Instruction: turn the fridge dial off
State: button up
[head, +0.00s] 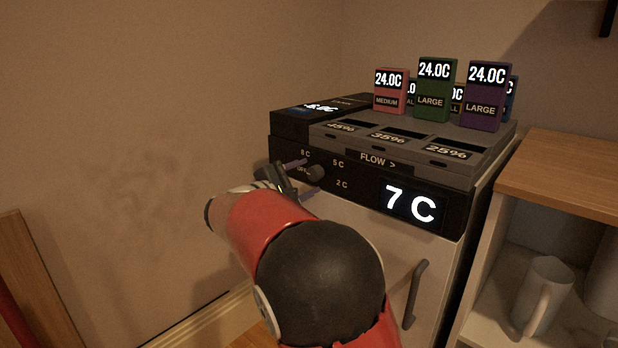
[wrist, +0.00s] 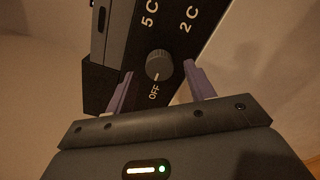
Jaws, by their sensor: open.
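The fridge dial (head: 316,172) is a round dark knob on the fridge's black front panel (head: 354,192). Labels 8 C, 5 C, 2 C and OFF surround it. In the wrist view the dial (wrist: 158,62) shows a light mark on its OFF side; I cannot tell whether the mark is on the knob or the panel. The fridge display (head: 410,204) reads 7 C. My gripper (head: 302,177) is open in front of the panel. In the wrist view its purple fingers (wrist: 158,72) stand either side of the dial, with visible gaps. I cannot tell their exact depth.
Several coloured boxes (head: 437,92) marked 24.0C stand on the fridge's dispenser top. A grey door handle (head: 415,294) is below the display. A wooden-topped shelf (head: 565,165) with a white mug (head: 543,290) is at the right. The wall is close at the left.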

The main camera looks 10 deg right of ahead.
jog(key=v, duration=0.5)
jog(key=shift+s+a, duration=0.25)
jog(key=shift+a, duration=0.1)
jog(key=s+d+f+m+g+y, duration=0.3)
jog(key=s+d, duration=0.3)
jog(key=s, duration=0.1)
jog(key=s+d+f+m+g+y, duration=0.3)
jog(key=s+d, duration=0.4)
jog(key=s, duration=0.1)
jog(key=s+a+f+m+y, duration=0.2)
jog(key=s+y, duration=0.1)
jog(key=s, duration=0.3)
jog(key=s+a+f+m+y, duration=0.2)
jog(key=s+m, duration=0.1)
jog(key=s, duration=0.3)
jog(key=s+a+f+m+t+y, duration=0.1)
jog(key=s+a+f+m+y, duration=0.1)
jog(key=s, duration=0.4)
jog(key=shift+f+m+y+p, duration=0.3)
jog(key=shift+m+y, duration=0.3)
jog(key=shift+y, duration=0.2)
jog(key=shift+s+a+r, duration=0.1)
